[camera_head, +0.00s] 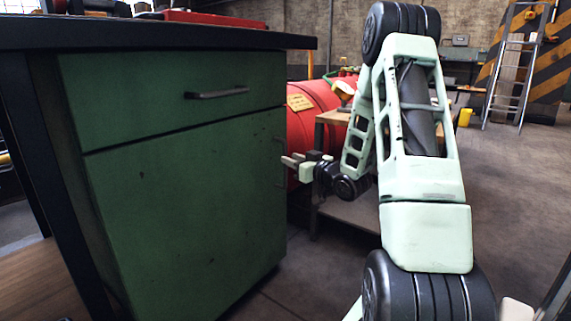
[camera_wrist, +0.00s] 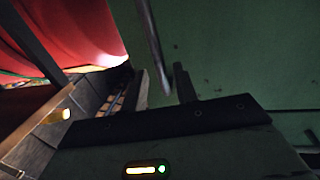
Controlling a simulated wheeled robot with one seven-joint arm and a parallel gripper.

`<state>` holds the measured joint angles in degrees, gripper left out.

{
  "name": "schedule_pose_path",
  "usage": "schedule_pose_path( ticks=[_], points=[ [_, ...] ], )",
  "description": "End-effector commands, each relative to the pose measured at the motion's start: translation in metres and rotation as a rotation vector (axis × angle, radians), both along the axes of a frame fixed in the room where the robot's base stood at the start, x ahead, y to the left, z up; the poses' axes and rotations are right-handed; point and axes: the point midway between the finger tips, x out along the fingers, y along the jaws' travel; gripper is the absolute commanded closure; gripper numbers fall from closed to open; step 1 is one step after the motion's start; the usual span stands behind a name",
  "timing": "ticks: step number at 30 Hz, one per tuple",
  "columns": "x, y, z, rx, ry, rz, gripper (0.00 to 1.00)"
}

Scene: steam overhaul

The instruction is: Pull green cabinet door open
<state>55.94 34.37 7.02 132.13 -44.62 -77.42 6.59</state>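The green cabinet door (camera_head: 185,205) is below a drawer (camera_head: 150,90) and looks shut. Its dark vertical bar handle (camera_head: 280,160) is near the door's right edge, and it also shows in the wrist view (camera_wrist: 152,45). My gripper (camera_head: 288,162) is at the door's right side, level with the handle. In the wrist view my gripper (camera_wrist: 160,70) is open, with its two fingers apart. The handle's lower end appears between the fingertips, with a gap on each side; contact cannot be told.
The dark worktop (camera_head: 150,35) overhangs the cabinet. A drawer handle (camera_head: 217,92) sticks out above the door. A red tank (camera_head: 318,100) and a small wooden-topped table (camera_head: 335,117) stand behind my arm.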

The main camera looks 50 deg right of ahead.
Motion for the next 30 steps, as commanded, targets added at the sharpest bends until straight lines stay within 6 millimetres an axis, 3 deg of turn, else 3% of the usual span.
schedule_pose_path(
  ticks=[7, 19, 22, 30],
  points=[
    [0.031, -0.004, -0.001, -0.001, -0.001, 0.000, 0.71],
    [0.038, -0.004, 0.001, 0.001, 0.000, 0.000, 0.71],
    [0.037, -0.004, 0.001, 0.001, 0.000, 0.000, 0.99],
    [0.038, -0.003, 0.000, 0.001, 0.000, -0.002, 1.00]
  ],
)
